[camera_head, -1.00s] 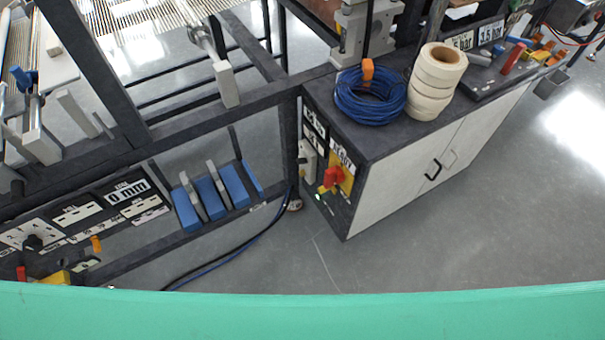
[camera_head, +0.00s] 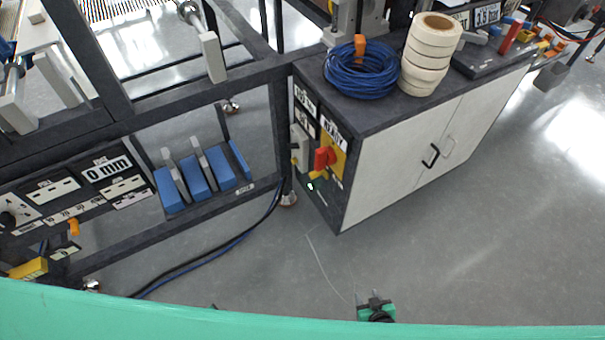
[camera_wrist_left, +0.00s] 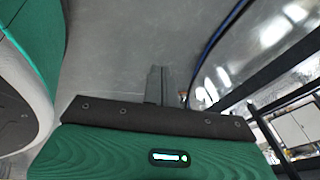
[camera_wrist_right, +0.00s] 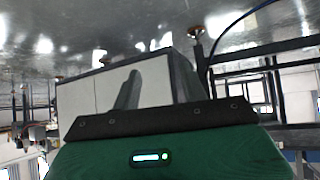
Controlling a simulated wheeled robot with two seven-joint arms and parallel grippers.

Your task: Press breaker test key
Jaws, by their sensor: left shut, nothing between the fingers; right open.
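A white breaker-like module (camera_head: 300,147) is on the dark end panel of the cabinet, left of a red rotary switch (camera_head: 324,158) on a yellow plate (camera_head: 339,152). A small yellow part (camera_head: 294,161) shows at the module's lower left; whether it is the test key is too small to tell. My right gripper (camera_head: 375,298) is low at the bottom edge, below and right of the panel, apart from it. It is open and empty; a dark finger shows in the right wrist view (camera_wrist_right: 128,92). My left gripper (camera_wrist_left: 158,84) is shut and empty over the floor.
The white-doored cabinet (camera_head: 400,165) bears a blue cable coil (camera_head: 360,78) and stacked tape rolls (camera_head: 428,65). At left stands a dark frame with blue blocks (camera_head: 198,176) and a 0 mm panel. Cables (camera_head: 215,248) lie on the floor. Floor before the cabinet is clear.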

